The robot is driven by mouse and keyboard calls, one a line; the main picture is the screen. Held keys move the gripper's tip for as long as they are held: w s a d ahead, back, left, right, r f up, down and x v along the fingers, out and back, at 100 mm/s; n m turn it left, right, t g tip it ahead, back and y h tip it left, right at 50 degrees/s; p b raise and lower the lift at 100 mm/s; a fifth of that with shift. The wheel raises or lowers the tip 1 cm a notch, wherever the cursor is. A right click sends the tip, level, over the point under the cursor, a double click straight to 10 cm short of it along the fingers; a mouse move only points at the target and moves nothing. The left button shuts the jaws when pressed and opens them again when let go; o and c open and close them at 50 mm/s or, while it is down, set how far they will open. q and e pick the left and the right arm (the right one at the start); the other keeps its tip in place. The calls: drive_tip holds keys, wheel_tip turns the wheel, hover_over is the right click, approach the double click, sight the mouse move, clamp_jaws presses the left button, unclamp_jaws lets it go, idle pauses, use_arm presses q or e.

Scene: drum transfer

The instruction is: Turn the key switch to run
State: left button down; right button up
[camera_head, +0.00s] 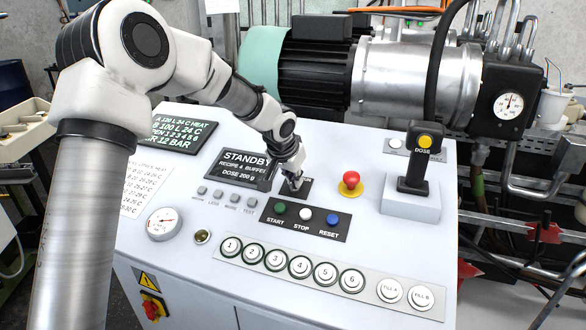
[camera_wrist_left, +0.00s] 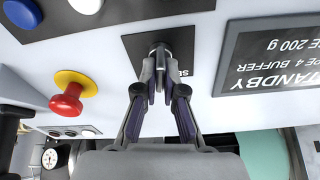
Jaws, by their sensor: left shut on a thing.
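The key switch (camera_wrist_left: 160,47) is on a small dark plate (camera_wrist_left: 183,44) on the white control panel, and in the head view this plate (camera_head: 304,189) lies right of the STANDBY display. My left gripper (camera_wrist_left: 158,78) is shut on the key switch, with its fingertips on both sides of the key. In the head view my left gripper (camera_head: 294,180) comes down onto the plate and hides the key. The key's angle and most of the plate's lettering cannot be read. My right gripper is in neither view.
The STANDBY display (camera_head: 246,167) is left of the gripper. A red emergency button (camera_head: 351,179) is to the right, and START, STOP and RESET buttons (camera_head: 304,216) are in front. A DOSE joystick (camera_head: 420,160) stands further right. Numbered buttons (camera_head: 276,260) line the front.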

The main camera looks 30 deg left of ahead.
use_arm(q)
drive_tip(key=m+p, duration=0.5)
drive_tip(key=p, duration=0.1)
drive_tip(key=shift+s+d+r+h, duration=0.1)
drive_tip(key=shift+r+h, duration=0.05)
drive_tip(key=shift+h, duration=0.25)
drive_tip(key=shift+m+p, duration=0.8)
drive_tip(key=shift+p, duration=0.2)
drive_tip(key=shift+f, duration=0.25)
drive_tip(key=shift+f+m, duration=0.1)
drive_tip(key=shift+m, duration=0.2)
drive_tip(key=c, duration=1.4)
unclamp_jaws()
drive_tip(key=shift+d, duration=0.1)
drive_tip(key=shift+o, duration=0.6)
drive_tip(key=shift+w, duration=0.2)
